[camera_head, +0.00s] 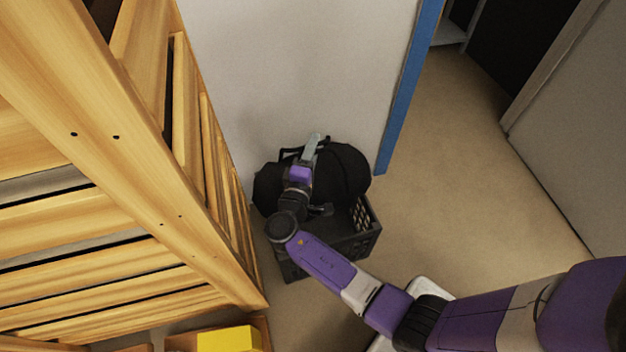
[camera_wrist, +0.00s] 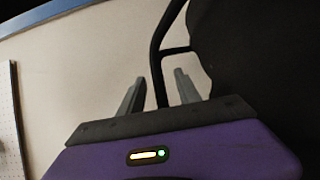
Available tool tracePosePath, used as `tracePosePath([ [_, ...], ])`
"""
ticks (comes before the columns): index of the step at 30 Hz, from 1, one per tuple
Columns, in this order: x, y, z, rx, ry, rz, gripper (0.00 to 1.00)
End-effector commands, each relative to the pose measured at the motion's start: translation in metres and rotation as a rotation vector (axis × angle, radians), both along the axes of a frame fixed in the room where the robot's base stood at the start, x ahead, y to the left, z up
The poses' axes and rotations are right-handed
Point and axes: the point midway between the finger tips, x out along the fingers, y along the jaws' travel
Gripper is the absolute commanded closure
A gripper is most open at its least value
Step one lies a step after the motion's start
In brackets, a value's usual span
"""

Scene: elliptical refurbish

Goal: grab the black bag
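The black bag (camera_head: 341,172) sits on top of a dark plastic crate (camera_head: 345,240) on the floor, against a light wall panel. In the wrist view the bag (camera_wrist: 285,60) fills the right side, and its thin black handle (camera_wrist: 157,55) runs upward and down between my fingers. My gripper (camera_head: 312,145) is at the bag's upper side in the head view. In the wrist view my gripper (camera_wrist: 158,92) is open, with one finger on each side of the handle and a gap showing. My arm hides part of the bag and crate.
A slatted wooden structure (camera_head: 150,190) stands close on the left. A yellow object (camera_head: 229,339) lies in a box at the bottom. The light wall panel (camera_head: 300,70) with a blue edge (camera_head: 408,90) is behind the bag. Open floor (camera_head: 460,180) lies to the right.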

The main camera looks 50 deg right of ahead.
Motion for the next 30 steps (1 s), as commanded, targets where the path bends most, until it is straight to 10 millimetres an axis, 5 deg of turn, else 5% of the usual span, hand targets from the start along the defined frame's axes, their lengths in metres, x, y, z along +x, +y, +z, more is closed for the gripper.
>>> tracePosePath([
  [7, 0.0007, -0.0015, 0.0000, 0.000, 0.001, 0.001, 0.60],
  [13, 0.0006, -0.0014, 0.0000, 0.001, 0.000, 0.001, 0.99],
  [30, 0.0004, -0.0009, -0.0004, 0.001, 0.000, 0.001, 1.00],
])
